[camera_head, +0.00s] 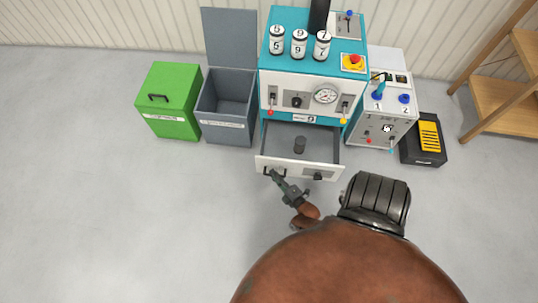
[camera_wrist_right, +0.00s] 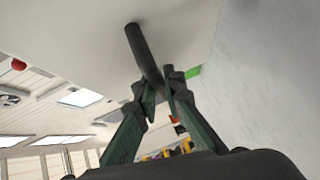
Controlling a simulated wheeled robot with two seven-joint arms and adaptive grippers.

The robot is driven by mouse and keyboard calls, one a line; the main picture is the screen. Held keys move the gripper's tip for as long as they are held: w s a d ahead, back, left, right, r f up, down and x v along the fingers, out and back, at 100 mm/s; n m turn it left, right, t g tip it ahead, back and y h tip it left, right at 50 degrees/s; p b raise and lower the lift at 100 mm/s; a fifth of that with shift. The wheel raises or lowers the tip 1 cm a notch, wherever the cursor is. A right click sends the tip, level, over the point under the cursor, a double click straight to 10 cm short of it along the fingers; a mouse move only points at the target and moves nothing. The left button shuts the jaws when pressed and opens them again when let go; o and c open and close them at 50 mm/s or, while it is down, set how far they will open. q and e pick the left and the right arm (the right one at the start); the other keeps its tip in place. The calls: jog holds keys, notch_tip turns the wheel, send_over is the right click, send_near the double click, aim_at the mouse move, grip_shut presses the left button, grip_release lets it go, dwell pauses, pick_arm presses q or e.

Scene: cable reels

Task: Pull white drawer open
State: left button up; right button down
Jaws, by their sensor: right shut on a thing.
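The white drawer (camera_head: 299,167) is pulled out of the lower part of the teal and white machine. My right gripper (camera_head: 275,175) is at the left part of the drawer front. In the right wrist view its fingers (camera_wrist_right: 163,88) are shut on the dark bar handle (camera_wrist_right: 143,50) of the white front. The fingers partly hide the handle. My left gripper is not in view.
A green bin (camera_head: 172,115) and an open grey bin (camera_head: 225,128) stand left of the machine (camera_head: 312,62). A white control box (camera_head: 380,132), a black and yellow case (camera_head: 425,145) and a wooden shelf (camera_head: 490,100) stand right. Floor in front is clear at left.

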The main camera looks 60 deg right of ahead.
jog(key=shift+a, duration=0.1)
jog(key=c, duration=2)
grip_release()
jog(key=v, duration=0.7)
jog(key=shift+s+a, duration=0.1)
jog(key=shift+s, duration=0.15)
